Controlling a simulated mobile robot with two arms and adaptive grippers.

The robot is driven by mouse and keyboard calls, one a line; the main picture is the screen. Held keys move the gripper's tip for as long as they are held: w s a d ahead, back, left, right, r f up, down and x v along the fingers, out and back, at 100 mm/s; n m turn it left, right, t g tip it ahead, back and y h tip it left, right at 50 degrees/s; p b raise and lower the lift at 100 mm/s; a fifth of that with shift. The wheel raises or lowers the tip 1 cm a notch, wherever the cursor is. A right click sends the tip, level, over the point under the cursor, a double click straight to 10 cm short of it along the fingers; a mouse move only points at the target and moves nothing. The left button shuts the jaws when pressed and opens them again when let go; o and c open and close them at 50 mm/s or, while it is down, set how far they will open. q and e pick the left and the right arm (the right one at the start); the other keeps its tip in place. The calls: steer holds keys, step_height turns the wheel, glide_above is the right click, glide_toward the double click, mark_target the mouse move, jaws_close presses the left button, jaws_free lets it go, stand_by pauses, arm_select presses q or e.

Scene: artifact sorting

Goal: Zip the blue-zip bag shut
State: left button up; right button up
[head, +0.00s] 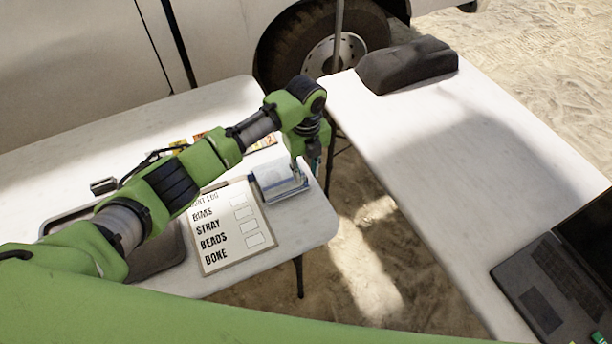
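The bag (277,186) is a small clear pouch with blue along its edge. It lies near the right corner of the left white table, at the upper right of the clipboard. My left gripper (306,164) points down at the bag's upper right edge, and my arm hides part of that area. Its fingers are small and partly hidden, so I cannot tell whether they are open or touch the bag. I cannot tell how much of the zip is closed. My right gripper is not in view.
A clipboard (233,257) with a printed list and blank boxes lies beside the bag. A dark tray (157,262) sits under my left arm. A second white table (420,150) holds a dark lump (407,65) and a laptop (560,275). Sandy ground shows in the gap between tables.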

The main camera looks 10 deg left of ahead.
mark_target(305, 182)
arm_select(q)
step_height(305, 182, up, 9)
steer(key=shift+s+f, duration=0.1)
steer(key=shift+f, duration=0.1)
stand_by(0.6)
